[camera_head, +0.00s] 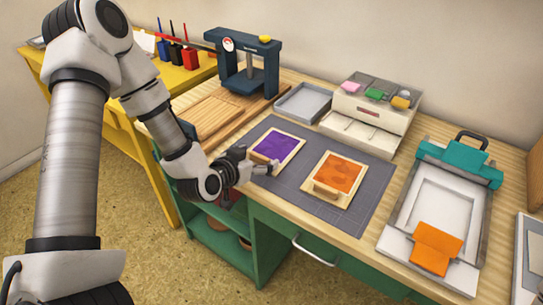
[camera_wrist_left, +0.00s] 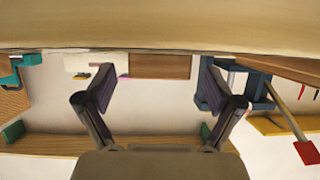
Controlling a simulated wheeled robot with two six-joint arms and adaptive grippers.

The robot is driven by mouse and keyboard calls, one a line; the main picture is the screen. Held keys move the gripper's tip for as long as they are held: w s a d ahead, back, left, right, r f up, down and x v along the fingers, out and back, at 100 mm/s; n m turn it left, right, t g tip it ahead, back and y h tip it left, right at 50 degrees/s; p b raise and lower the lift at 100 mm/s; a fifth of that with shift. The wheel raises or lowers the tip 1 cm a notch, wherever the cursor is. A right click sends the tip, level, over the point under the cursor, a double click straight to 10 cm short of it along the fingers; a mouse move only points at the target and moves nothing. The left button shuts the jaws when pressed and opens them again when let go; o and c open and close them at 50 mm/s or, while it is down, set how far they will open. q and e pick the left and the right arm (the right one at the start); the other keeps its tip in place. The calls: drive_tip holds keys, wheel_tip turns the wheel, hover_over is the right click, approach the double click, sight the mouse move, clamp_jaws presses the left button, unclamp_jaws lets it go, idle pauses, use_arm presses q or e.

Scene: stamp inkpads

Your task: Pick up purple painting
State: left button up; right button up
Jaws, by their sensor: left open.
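The purple painting (camera_head: 275,146) is a purple sheet with a pale border, lying flat on the grey mat (camera_head: 330,202) on the workbench. My left gripper (camera_head: 257,162) is at the painting's near left edge, low over the bench's front edge. Its two fingers are spread in the left wrist view (camera_wrist_left: 160,95), with nothing seen between them. Whether a finger touches the painting cannot be told. A pale band, blurred and close, fills the top of the left wrist view; I cannot tell what it is. My right gripper is not in view.
An orange painting (camera_head: 338,174) with a small block lies right of the purple one. A dark blue press (camera_head: 246,62) stands behind left. A grey tray (camera_head: 303,103) and a white drawer unit (camera_head: 370,115) stand at the back. A teal-clamped frame (camera_head: 437,205) is at the right.

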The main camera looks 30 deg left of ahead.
use_arm(q)
drive_tip(key=shift+w+f, duration=0.3)
drive_tip(key=shift+w, duration=0.3)
drive_tip(key=shift+s, duration=0.15)
drive_tip(key=c, duration=1.3)
drive_tip(key=shift+r, duration=0.1)
